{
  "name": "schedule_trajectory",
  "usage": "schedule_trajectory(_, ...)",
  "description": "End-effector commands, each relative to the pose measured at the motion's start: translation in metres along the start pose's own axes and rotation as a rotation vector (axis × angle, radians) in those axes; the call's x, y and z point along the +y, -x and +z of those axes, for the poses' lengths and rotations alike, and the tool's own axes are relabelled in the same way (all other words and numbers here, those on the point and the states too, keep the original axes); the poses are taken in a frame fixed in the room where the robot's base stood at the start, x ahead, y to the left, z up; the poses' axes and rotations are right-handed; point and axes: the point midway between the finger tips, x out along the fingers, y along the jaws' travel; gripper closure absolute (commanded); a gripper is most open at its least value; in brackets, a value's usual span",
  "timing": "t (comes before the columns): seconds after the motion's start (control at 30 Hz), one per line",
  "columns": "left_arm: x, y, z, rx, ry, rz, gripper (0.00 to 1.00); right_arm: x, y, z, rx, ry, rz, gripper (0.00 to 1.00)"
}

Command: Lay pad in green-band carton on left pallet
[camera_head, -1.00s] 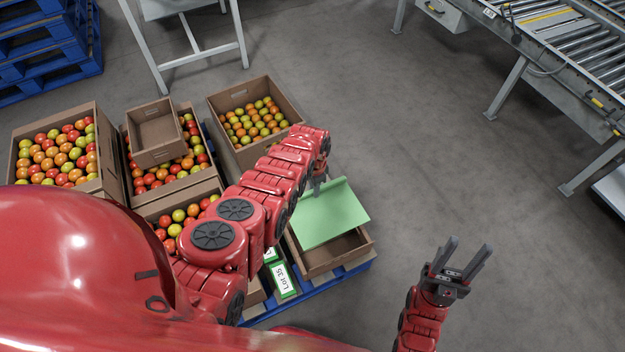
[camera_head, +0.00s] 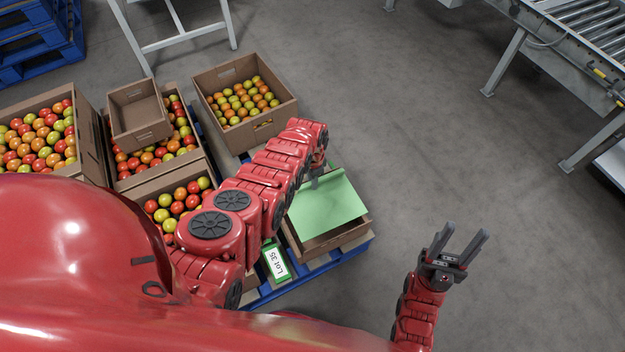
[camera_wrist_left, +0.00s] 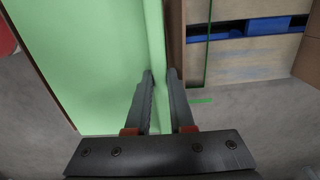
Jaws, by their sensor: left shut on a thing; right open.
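The pad is a flat light-green sheet (camera_head: 328,208) with a raised lip along its far edge. It lies tilted over the carton (camera_head: 340,240), a brown open box at the right end of the near pallet, covering much of its opening. No green band shows clearly on this carton in the head view. My left gripper (camera_head: 314,180) is shut on the pad's lip; in the left wrist view its fingers (camera_wrist_left: 160,75) pinch the green edge (camera_wrist_left: 154,35). Whether the pad touches the carton I cannot tell. My right gripper (camera_head: 460,245) is open and empty over bare floor.
Cartons of tomatoes (camera_head: 240,100) stand left of and behind the carton, with a small empty carton (camera_head: 140,115) on one. A green-edged "Lot 35" card (camera_head: 276,262) lies beside the carton on the blue pallet (camera_head: 310,272). A roller conveyor (camera_head: 590,40) is at upper right; the middle floor is clear.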

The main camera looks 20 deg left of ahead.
Motion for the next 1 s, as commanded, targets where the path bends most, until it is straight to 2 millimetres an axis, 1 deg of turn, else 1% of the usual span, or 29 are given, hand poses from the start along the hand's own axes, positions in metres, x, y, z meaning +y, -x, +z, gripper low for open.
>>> schedule_trajectory(0.03,0.000,-0.012,0.000,0.000,0.000,0.000,1.00,-0.001,0.012,0.002,0.000,0.000,0.000,0.50)
schedule_trajectory(0.4,0.000,-0.052,0.000,0.000,0.001,0.001,1.00,-0.003,0.051,0.009,0.000,0.000,0.000,0.50)
schedule_trajectory(0.5,0.000,-0.061,0.000,0.000,0.001,0.001,1.00,-0.003,0.059,0.010,0.000,0.000,0.000,0.50)
schedule_trajectory(0.67,0.000,-0.066,0.000,0.000,0.001,0.000,1.00,-0.003,0.065,0.011,0.000,0.000,0.000,0.50)
schedule_trajectory(1.0,0.000,-0.066,0.000,0.000,0.000,0.000,1.00,-0.003,0.064,0.011,0.000,0.000,0.000,0.50)
